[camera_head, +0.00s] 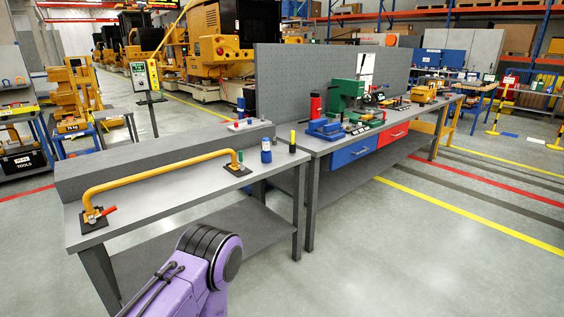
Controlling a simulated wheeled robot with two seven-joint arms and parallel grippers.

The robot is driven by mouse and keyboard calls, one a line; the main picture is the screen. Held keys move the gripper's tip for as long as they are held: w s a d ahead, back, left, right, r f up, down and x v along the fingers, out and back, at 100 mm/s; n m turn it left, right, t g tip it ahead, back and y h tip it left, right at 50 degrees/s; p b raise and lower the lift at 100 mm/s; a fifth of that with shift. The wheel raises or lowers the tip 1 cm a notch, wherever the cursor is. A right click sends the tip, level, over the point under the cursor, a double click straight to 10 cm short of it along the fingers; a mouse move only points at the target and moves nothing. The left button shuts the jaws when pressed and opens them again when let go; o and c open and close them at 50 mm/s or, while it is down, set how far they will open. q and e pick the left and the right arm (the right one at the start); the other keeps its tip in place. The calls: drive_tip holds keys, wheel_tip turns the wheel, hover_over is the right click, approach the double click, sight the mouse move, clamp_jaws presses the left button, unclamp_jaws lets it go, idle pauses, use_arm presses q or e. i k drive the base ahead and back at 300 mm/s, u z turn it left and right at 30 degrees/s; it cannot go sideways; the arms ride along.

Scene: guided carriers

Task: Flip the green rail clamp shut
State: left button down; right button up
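A long yellow rail (160,170) runs along the top of the near grey bench, with a dark base plate at each end. At its right end is a small green clamp part (240,157), which seems to stand upright against the rail; it is too small to tell whether the clamp is open or shut. At the left end is a clamp with a red lever (108,211) that lies at a low angle. Neither of my grippers shows; only a purple link of my own arm is in view at the bottom, in front of the bench.
On the near bench (188,183), a blue bottle (266,152) and a black cylinder with a yellow top (293,142) stand right of the green clamp. A raised back ledge (120,165) runs behind the rail. A second bench (325,148) with tools adjoins on the right. The floor in front is clear.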

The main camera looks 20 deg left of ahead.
sight(241, 159)
drive_tip(key=z, duration=0.1)
drive_tip(key=i, duration=1.55)
drive_tip(key=u, duration=1.25)
drive_tip(key=i, duration=0.4)
drive_tip(key=u, duration=2.1)
drive_tip(key=k, duration=0.9)
drive_tip(key=z, duration=1.65)
